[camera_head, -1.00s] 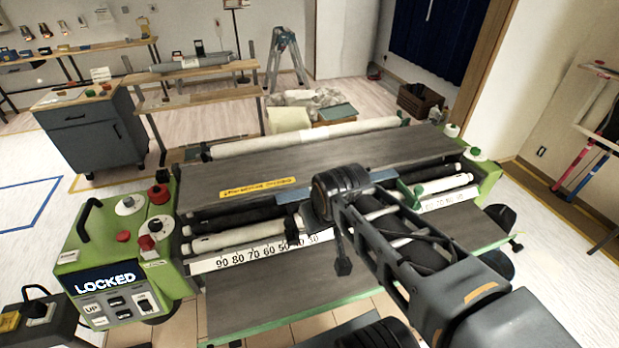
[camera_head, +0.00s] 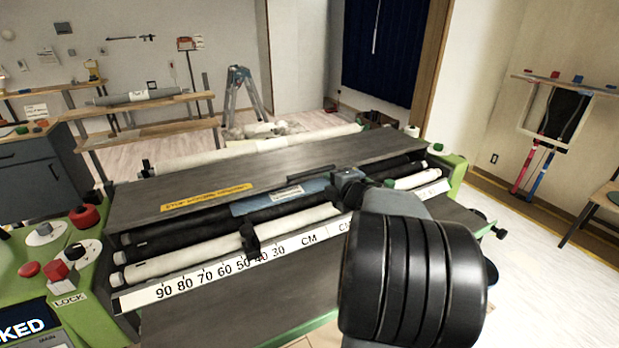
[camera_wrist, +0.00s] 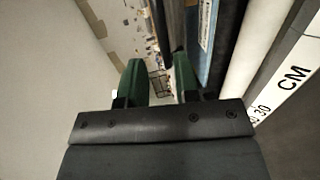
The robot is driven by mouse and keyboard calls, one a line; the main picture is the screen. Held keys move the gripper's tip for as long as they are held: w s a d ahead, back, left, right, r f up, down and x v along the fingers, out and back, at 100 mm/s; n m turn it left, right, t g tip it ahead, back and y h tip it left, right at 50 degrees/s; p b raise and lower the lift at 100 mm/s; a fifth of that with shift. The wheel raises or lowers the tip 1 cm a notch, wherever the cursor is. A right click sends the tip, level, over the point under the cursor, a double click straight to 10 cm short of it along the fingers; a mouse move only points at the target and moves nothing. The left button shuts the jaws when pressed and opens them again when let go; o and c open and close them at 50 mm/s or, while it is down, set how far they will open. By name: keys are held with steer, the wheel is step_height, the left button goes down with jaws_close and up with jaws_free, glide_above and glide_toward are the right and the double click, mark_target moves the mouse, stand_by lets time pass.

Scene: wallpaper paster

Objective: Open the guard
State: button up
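The guard (camera_head: 200,195) is a long dark grey panel across the top of the machine, with a yellow warning label (camera_head: 205,198). It lies down over the machine, above the rollers. A slim dark bar (camera_head: 310,169) and a blue strip with a white label (camera_head: 285,196) are near its middle. My gripper (camera_wrist: 157,75) shows two green fingers standing apart in the wrist view, with nothing visibly held between them. The blue strip (camera_wrist: 205,40) and a dark edge are just right of the fingers. In the head view my arm hides the fingertips.
White rollers (camera_head: 230,233) and a centimetre scale (camera_head: 215,271) run along the front. Green control boxes are at left, with a red knob (camera_head: 84,215) and a display (camera_head: 25,330) partly cut off, reading "KED". A stepladder (camera_head: 240,90) stands behind.

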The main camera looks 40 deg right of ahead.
mark_target(314, 173)
steer(key=x, duration=1.2)
steer(key=shift+w+b, duration=0.25)
steer(key=shift+b, duration=0.05)
jaws_close()
